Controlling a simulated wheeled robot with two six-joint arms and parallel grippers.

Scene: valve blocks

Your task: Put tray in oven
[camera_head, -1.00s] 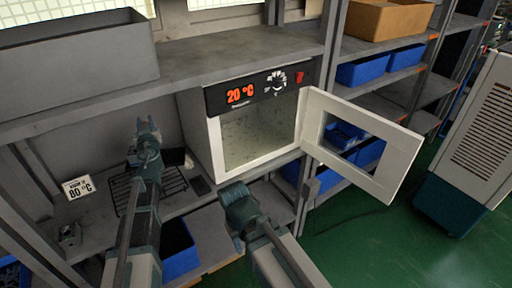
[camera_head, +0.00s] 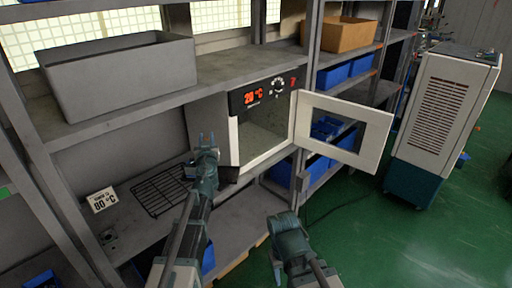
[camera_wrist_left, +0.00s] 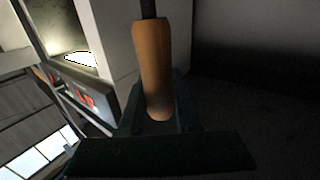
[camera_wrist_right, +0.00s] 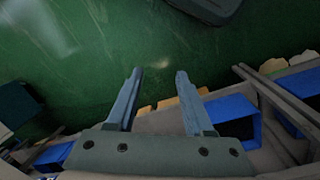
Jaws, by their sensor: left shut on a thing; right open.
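The oven (camera_head: 262,137) sits on the shelf with its white door (camera_head: 345,131) swung open to the right. Its display (camera_head: 254,97) reads 20 °C. My left gripper (camera_head: 208,142) is in front of the oven's left side, outside the opening. In the left wrist view it is shut on an orange-brown handle (camera_wrist_left: 152,60) with a dark stem. I cannot tell from the wrist view what the stem joins; any tray body is mostly hidden behind the gripper. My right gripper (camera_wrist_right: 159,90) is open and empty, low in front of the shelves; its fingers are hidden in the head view.
A black wire rack (camera_head: 160,191) lies on the shelf left of the oven, beside a sign (camera_head: 101,200) reading 80 °C. A grey bin (camera_head: 125,80) stands on the shelf above. A white cabinet (camera_head: 436,105) stands at right. Green floor (camera_head: 360,240) is open in front.

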